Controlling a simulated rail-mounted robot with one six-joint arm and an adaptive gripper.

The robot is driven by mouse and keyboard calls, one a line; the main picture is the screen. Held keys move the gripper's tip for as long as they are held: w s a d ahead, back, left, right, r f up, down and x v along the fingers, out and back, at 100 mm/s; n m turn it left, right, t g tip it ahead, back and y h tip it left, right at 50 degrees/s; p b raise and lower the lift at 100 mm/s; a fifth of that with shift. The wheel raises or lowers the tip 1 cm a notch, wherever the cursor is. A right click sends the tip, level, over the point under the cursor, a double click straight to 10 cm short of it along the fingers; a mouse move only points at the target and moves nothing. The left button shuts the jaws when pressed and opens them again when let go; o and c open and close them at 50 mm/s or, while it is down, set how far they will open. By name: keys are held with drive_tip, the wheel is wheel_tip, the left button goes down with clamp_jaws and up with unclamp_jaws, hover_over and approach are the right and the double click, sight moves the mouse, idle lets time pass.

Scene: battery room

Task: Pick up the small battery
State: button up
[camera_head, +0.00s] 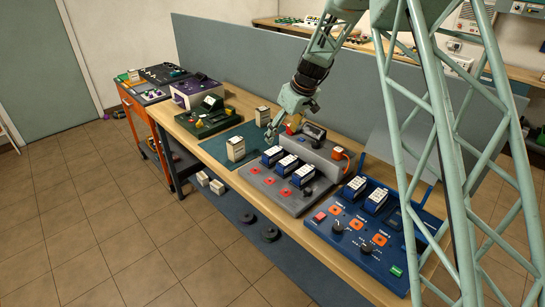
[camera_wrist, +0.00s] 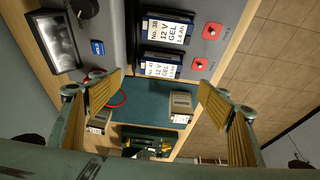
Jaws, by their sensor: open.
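One battery (camera_head: 236,148) is near the table's front edge, and the other battery (camera_head: 262,115) is farther back and looks a little smaller. In the wrist view the front battery (camera_wrist: 180,106) lies between my fingers, and the rear battery (camera_wrist: 98,123) is partly hidden by the left finger. Which one is the small battery is hard to tell. My gripper (camera_head: 279,135) is open and empty, above the back of the grey charger (camera_head: 262,182), apart from both batteries.
The grey charger holds several blue batteries (camera_head: 286,165), also visible in the wrist view (camera_wrist: 162,64). A blue charger (camera_head: 340,226) stands to the right. A green device (camera_head: 205,118) and a purple device (camera_head: 196,90) stand to the left. A grey-blue partition (camera_head: 230,50) runs behind the table.

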sight(273, 151)
drive_tip(key=shift+x, duration=4.25)
drive_tip(key=shift+a, duration=0.1)
drive_tip(key=shift+x, duration=2.5)
drive_tip(key=c, duration=1.3)
drive_tip(key=shift+o, duration=0.2)
drive_tip(key=shift+r, duration=0.1)
wheel_tip(273, 151, up, 9)
drive_tip(key=shift+r, duration=0.4)
